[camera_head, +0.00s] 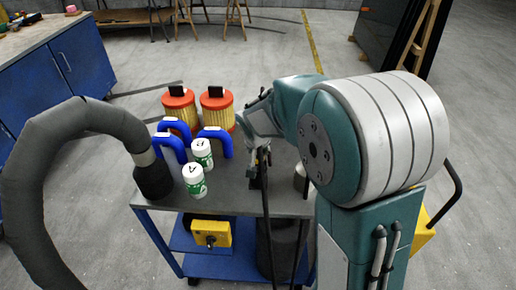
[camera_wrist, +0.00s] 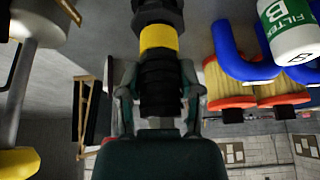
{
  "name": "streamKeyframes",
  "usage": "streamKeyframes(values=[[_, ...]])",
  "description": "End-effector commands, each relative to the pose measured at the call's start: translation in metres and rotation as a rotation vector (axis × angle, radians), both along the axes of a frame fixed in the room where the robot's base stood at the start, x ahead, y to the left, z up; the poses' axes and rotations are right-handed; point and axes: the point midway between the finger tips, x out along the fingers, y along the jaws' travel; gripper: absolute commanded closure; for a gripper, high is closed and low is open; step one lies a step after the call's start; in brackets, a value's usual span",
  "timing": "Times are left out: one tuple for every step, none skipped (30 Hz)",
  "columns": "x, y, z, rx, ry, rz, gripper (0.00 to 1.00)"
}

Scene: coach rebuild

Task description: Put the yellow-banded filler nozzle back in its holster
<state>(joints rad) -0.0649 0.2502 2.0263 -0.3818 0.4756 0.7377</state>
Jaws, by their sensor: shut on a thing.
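The yellow-banded filler nozzle shows in the wrist view as a black ribbed body with a yellow band (camera_wrist: 159,38). My gripper (camera_wrist: 158,100) is shut around its black body, one finger on each side. In the head view my gripper (camera_head: 256,138) is over the right part of the cart top, partly hidden by my arm. A dark upright shape (camera_head: 258,172) is below it, and thin black lines hang past the cart's front edge. I cannot tell whether the nozzle touches anything beneath. I cannot make out the holster for certain.
The cart top (camera_head: 232,196) holds two orange-capped filters (camera_head: 181,108), several blue U-shaped pieces (camera_head: 214,136) and two white-green bottles (camera_head: 195,181). A thick grey hose (camera_head: 72,118) ends in a black fitting (camera_head: 153,180) at the left. A yellow box (camera_head: 210,233) is below.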

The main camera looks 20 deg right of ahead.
Motion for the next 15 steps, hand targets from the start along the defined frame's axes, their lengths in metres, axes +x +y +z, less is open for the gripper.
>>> streamKeyframes(values=[[0.0003,0.0,0.0006,0.0,-0.001,0.0,1.0],[0.0003,0.0001,0.0006,0.0,-0.001,0.0,1.0],[0.0003,0.0001,0.0007,0.0,-0.001,0.0,1.0],[0.0004,0.0001,0.0007,0.0,-0.001,0.0,1.0],[0.0004,0.0001,0.0007,0.0,-0.001,0.0,1.0],[0.0004,0.0001,0.0007,0.0,-0.001,0.0,1.0],[0.0004,0.0001,0.0007,0.0,-0.001,0.0,1.0],[0.0004,0.0,0.0006,0.0,-0.001,0.0,1.0],[0.0003,0.0,0.0003,0.0,-0.001,0.0,1.0],[0.0004,0.0,-0.0003,0.0,-0.001,0.0,1.0],[0.0005,-0.0001,-0.0012,0.0,-0.001,0.0,1.0],[0.0005,0.0,-0.0026,0.0,-0.001,0.0,1.0],[0.0006,0.0,-0.0039,0.0,-0.001,0.0,1.0],[0.0006,0.0,-0.0051,0.0,0.0,0.0,1.0],[0.0006,0.0,-0.0068,0.0,0.0,-0.001,1.0]])
